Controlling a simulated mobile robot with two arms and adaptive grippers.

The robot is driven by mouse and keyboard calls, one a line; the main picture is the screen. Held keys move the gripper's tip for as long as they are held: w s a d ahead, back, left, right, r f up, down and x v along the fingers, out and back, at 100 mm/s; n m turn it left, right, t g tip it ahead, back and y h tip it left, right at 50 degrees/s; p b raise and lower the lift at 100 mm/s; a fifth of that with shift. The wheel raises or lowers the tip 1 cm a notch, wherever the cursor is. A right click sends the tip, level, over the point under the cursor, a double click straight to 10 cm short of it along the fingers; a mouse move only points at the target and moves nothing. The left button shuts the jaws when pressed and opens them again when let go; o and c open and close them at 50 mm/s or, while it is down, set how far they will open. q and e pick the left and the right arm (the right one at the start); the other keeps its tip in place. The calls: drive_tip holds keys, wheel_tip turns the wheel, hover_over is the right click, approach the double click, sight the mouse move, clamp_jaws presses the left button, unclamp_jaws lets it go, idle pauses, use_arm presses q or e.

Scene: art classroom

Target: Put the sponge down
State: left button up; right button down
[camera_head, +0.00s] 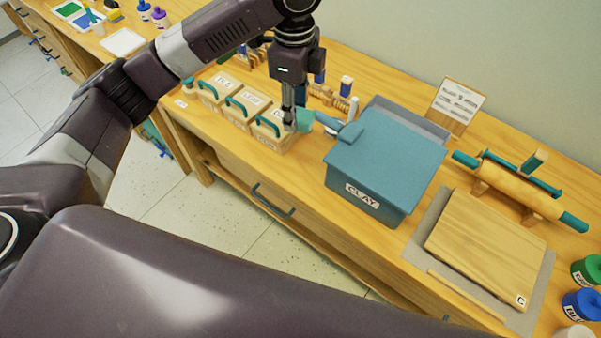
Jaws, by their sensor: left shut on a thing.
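My left gripper (289,122) points down over the table, between the small wooden boxes and the blue clay bin. It is shut on a small teal-green piece, which I take to be the sponge (304,119). The fingers and the front box partly hide it, and I cannot tell whether its underside touches anything. My right gripper is out of view.
The lidded blue clay bin (387,152) stands just right of the gripper. Several wooden boxes with teal handles (242,103) stand left. A wooden board (485,246), a rolling pin (520,188) and paint jars (583,304) are further right. A sign (459,101) stands behind.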

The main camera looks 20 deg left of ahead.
use_arm(q)
drive_tip(key=m, duration=0.1)
drive_tip(key=w+f+m, duration=0.1)
drive_tip(key=m, duration=0.1)
drive_tip(key=shift+d+f, duration=0.1)
drive_tip(key=shift+d, duration=0.05)
drive_tip(key=shift+f, duration=0.25)
drive_tip(key=p, duration=0.2)
approach(299, 172)
wheel_tip(299, 172, down, 5)
drive_tip(key=shift+s+f, duration=0.1)
drive_tip(key=shift+f, duration=0.55)
drive_tip(key=shift+f, duration=0.2)
drive_tip(key=o, duration=1)
